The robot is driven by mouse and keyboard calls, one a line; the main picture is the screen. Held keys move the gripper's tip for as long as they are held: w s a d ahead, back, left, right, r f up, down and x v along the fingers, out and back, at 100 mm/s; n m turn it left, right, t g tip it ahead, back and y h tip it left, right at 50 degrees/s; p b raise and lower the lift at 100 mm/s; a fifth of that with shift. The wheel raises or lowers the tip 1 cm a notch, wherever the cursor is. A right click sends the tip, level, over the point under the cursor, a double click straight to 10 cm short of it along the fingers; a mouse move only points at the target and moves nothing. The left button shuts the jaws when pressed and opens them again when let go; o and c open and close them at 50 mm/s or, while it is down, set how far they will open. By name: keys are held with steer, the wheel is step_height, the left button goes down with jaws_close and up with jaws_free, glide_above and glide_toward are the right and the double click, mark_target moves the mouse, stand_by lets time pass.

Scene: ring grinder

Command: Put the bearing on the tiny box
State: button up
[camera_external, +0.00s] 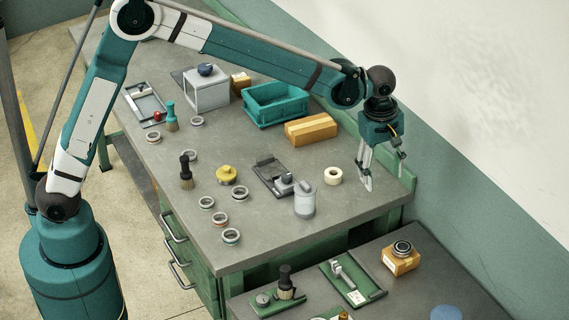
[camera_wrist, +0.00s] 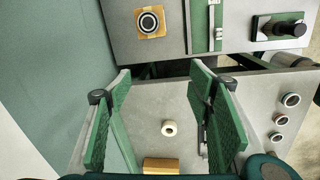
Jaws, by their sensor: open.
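A dark-ringed bearing (camera_external: 403,246) lies flat on top of a small cardboard box (camera_external: 399,264) on the lower bench at the right. In the wrist view this bearing (camera_wrist: 149,21) sits near the middle of the small box (camera_wrist: 143,33), at the top left. Several similar ring bearings (camera_external: 231,236) lie on the main bench, one of them near its front edge. My gripper (camera_external: 384,172) hangs over the right end of the main bench, apart from the box. In the wrist view my gripper (camera_wrist: 160,72) has its green fingers wide apart with nothing between them.
A cream ring (camera_external: 333,176) and a grey canister (camera_external: 305,201) stand near my gripper. A longer cardboard box (camera_external: 311,130), a teal crate (camera_external: 275,104) and another small cardboard box (camera_external: 241,81) are farther back. A gap separates the benches; a wall runs along the right.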

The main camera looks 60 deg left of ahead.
steer(key=s+a+r+m+t, duration=0.1)
steer(key=s+a+r+m, duration=0.3)
steer(key=s+a+r, duration=0.45)
steer(key=s+a+r+m+t, duration=0.2)
steer(key=s+a+r+m, duration=0.3)
steer(key=s+a, duration=0.6)
steer(key=s+a+f+m+t, duration=0.1)
steer(key=s+a, duration=0.4)
steer(key=s, duration=0.7)
steer(key=s+a+f+m+t, duration=0.2)
steer(key=s+a+m, duration=0.3)
steer(key=s, duration=0.7)
steer(key=shift+f+m, duration=0.6)
steer(key=shift+f, duration=0.1)
